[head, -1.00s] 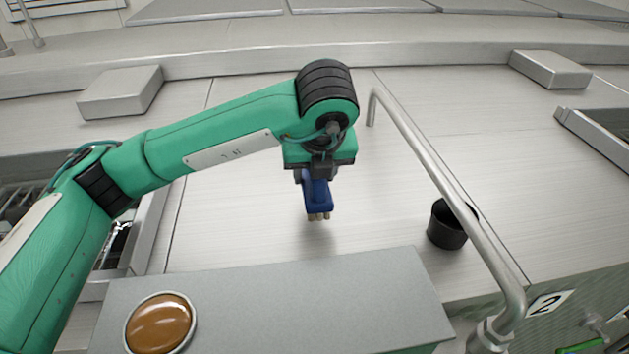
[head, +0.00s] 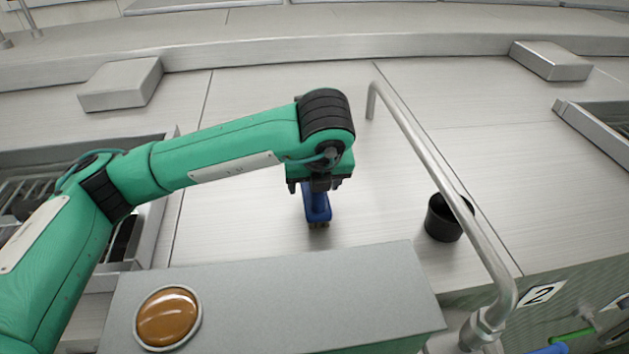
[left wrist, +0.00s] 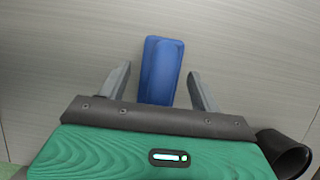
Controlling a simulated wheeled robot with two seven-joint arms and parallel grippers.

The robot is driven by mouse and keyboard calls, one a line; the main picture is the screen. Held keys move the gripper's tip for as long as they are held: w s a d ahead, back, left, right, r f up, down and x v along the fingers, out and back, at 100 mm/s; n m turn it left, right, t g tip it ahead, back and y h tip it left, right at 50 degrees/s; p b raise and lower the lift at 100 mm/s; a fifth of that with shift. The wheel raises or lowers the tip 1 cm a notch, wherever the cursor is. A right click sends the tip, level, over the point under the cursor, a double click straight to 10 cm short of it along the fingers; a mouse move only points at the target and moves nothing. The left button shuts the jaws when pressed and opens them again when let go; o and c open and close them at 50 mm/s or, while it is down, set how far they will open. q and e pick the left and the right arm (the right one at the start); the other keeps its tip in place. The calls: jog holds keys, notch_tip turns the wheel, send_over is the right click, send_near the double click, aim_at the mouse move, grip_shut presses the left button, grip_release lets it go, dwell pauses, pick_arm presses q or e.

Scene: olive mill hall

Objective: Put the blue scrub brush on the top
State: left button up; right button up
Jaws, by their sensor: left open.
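The blue scrub brush (head: 318,209) stands on the pale metal top (head: 255,215), its bristle end toward the near side. My left gripper (head: 313,188) is just above and behind it with the jaws apart. In the left wrist view the blue brush (left wrist: 162,65) lies between the two spread fingers of my left gripper (left wrist: 159,74), with a gap on both sides. The brush's far underside is hidden. My right gripper is not in view.
A metal rail (head: 432,155) runs over the top to the right of the brush. A black cup (head: 440,222) stands beside the rail. A sunken basin with a grate (head: 150,235) lies to the left. Grey blocks (head: 120,84) (head: 550,61) sit at the back.

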pick_arm(q)
jog(key=shift+r, duration=0.1)
jog(key=b+v, duration=0.5)
jog(key=v, duration=0.5)
jog(key=shift+s+r+b, duration=0.15)
jog(key=shift+r+b, duration=0.05)
jog(key=shift+b, duration=0.2)
jog(key=shift+s+d+r, duration=0.1)
jog(key=shift+s+r, duration=0.15)
jog(key=shift+r, duration=0.4)
jog(key=shift+w, duration=0.1)
